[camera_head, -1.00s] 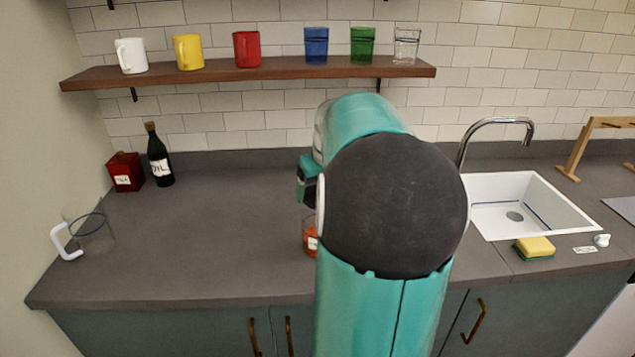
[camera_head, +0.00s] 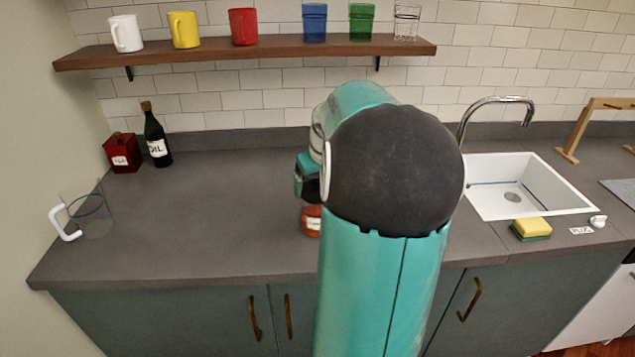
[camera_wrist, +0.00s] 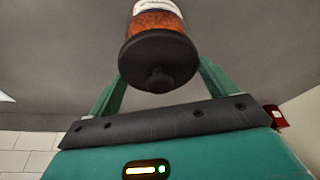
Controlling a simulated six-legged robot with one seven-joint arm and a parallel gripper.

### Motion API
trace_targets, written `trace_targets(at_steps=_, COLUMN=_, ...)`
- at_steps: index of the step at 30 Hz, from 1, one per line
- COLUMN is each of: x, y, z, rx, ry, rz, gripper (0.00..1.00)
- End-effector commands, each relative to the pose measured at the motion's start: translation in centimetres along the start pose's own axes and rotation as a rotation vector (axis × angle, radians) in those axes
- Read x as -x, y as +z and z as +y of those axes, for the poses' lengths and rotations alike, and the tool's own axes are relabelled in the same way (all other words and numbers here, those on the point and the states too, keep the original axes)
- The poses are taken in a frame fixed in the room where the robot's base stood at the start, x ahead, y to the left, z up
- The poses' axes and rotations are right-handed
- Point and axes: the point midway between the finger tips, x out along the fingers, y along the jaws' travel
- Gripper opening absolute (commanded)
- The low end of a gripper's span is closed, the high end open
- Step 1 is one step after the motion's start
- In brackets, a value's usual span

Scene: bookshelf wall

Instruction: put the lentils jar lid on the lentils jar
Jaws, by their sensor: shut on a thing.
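The lentils jar (camera_head: 311,222), orange-brown with a white label, stands on the counter, partly hidden behind my arm. Its body (camera_wrist: 158,20) shows at the top of the wrist view. The dark round lentils jar lid (camera_wrist: 158,60), with a knob facing the wrist camera, overlaps the jar's end in that view. My gripper (camera_wrist: 162,75) is shut on the lid, a finger on each side. In the head view my gripper (camera_head: 308,190) is just above the jar. I cannot tell whether the lid is seated or slightly apart from the jar.
A clear mug (camera_head: 92,212), a red canister (camera_head: 122,153) and an oil bottle (camera_head: 156,140) stand at left. A sponge (camera_head: 531,229) and the sink (camera_head: 540,187) are at right. The shelf (camera_head: 250,54) holds mugs and glasses. Counter left of the jar is clear.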

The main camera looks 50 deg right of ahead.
Motion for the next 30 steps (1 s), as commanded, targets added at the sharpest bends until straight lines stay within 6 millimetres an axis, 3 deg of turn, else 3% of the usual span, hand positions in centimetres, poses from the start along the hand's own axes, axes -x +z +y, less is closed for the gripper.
trace_targets(at_steps=3, x=0.0, y=0.0, z=0.0, rx=0.000, ry=0.000, rz=0.000, gripper=0.62)
trace_targets(at_steps=4, x=0.0, y=0.0, z=0.0, rx=0.000, ry=0.000, rz=0.000, gripper=0.88)
trace_targets(at_steps=6, x=0.0, y=0.0, z=0.0, rx=0.000, ry=0.000, rz=0.001, gripper=1.00)
trace_targets(at_steps=17, x=1.1, y=-0.1, z=0.0, rx=0.000, ry=0.003, rz=0.003, gripper=1.00)
trace_targets(at_steps=30, x=10.1, y=-0.1, z=0.0, rx=0.001, ry=0.002, rz=0.003, gripper=1.00)
